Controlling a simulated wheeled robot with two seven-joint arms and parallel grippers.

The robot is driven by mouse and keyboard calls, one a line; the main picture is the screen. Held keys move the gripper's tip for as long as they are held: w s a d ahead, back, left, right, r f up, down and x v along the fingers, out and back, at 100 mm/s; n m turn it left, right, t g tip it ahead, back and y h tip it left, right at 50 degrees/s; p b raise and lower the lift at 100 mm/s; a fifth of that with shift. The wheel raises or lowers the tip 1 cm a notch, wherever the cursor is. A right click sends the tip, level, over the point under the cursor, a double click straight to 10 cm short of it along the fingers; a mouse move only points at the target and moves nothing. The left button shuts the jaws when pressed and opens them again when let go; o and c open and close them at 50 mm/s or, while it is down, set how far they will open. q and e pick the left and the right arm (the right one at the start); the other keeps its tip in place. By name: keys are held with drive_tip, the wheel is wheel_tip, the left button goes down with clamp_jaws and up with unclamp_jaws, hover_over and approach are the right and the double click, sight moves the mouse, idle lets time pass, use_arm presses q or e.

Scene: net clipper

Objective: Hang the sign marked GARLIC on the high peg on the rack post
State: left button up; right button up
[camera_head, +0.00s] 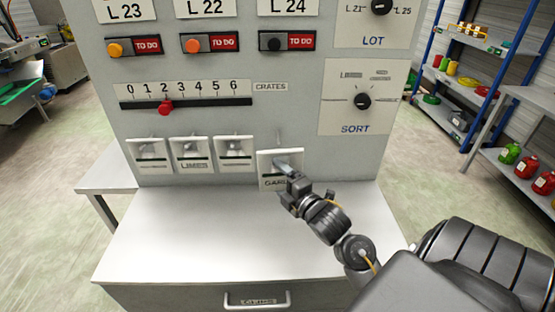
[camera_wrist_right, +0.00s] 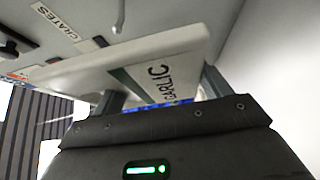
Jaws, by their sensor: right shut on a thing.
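The white GARLIC sign (camera_head: 266,161) is at the front panel of the grey cabinet, at the right end of a row of similar signs. It appears slightly larger and lower than its neighbours. My right gripper (camera_head: 285,170) is shut on it and covers part of its face. In the right wrist view the sign (camera_wrist_right: 150,57) lies between the two fingers (camera_wrist_right: 160,92), with its green stripe and GARLIC lettering showing. A small peg (camera_head: 279,136) shows just above the sign; I cannot tell whether they touch. A blue rack post (camera_head: 482,105) stands at the right; I cannot make out a peg on it.
Three hanging signs (camera_head: 194,152) are just left, the middle one reading LIMES. A white counter (camera_head: 215,235) with a drawer handle lies below. Knobs, buttons and a slider (camera_head: 185,103) cover the panel above. Open floor (camera_head: 415,160) lies between cabinet and rack.

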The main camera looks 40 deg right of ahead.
wheel_tip(320, 180, down, 2)
drive_tip(key=p, duration=0.3)
approach(268, 147)
drive_tip(key=a, duration=0.2)
drive_tip(key=w, duration=0.1)
drive_tip(key=w+d+p, duration=0.1)
drive_tip(key=w, duration=0.1)
drive_tip(key=w+d, duration=0.1)
drive_tip(key=shift+w+d+p, duration=0.15)
drive_tip(key=shift+p, duration=0.15)
drive_tip(key=shift+f+p, duration=0.4)
drive_tip(key=shift+f, duration=0.15)
